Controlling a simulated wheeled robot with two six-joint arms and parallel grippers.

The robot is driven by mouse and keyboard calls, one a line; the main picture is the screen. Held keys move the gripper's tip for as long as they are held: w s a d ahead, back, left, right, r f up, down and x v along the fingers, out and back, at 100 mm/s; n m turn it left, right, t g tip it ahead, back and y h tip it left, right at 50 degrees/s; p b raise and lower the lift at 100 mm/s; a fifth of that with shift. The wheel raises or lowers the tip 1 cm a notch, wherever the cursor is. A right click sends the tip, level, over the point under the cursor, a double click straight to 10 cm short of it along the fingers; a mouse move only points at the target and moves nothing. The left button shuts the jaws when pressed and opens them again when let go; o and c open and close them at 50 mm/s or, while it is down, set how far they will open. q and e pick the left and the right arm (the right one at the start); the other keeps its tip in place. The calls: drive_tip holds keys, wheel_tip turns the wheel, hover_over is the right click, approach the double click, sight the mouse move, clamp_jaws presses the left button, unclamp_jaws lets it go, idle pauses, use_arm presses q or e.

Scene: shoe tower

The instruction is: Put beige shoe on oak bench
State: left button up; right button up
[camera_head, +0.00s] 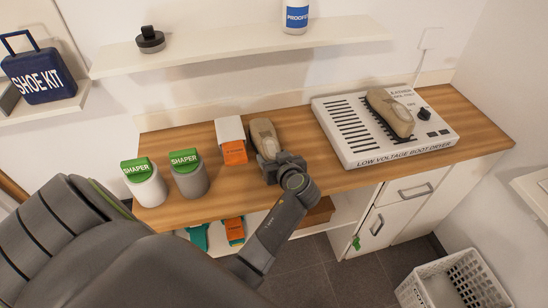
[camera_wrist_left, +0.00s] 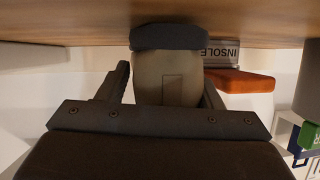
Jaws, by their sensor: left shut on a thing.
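A beige shoe (camera_head: 263,132) is at the middle of the oak bench (camera_head: 315,180), toe pointing to the back. My left gripper (camera_head: 272,160) is shut on its heel end from the front. In the left wrist view, the beige shoe (camera_wrist_left: 168,78) is between the two fingers of the left gripper (camera_wrist_left: 165,92), with its dark sole close to the wood. I cannot tell whether the sole touches the bench. Another beige shoe (camera_head: 390,112) lies on the white boot dryer (camera_head: 360,150) to the right. My right gripper is not in view.
A white and orange insole box (camera_head: 233,150) is just left of the held shoe. Two green-lidded shaper jars (camera_head: 188,175) stand farther left. A wall shelf (camera_head: 240,45) is above the bench. A white basket (camera_head: 450,285) is on the floor. Bare wood shows between the held shoe and the dryer.

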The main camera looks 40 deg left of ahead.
use_arm(q)
drive_tip(key=shift+f, duration=0.15)
drive_tip(key=o, duration=0.7)
drive_tip(key=shift+f, duration=0.2)
drive_tip(key=o, duration=0.5)
drive_tip(key=shift+r, duration=0.1)
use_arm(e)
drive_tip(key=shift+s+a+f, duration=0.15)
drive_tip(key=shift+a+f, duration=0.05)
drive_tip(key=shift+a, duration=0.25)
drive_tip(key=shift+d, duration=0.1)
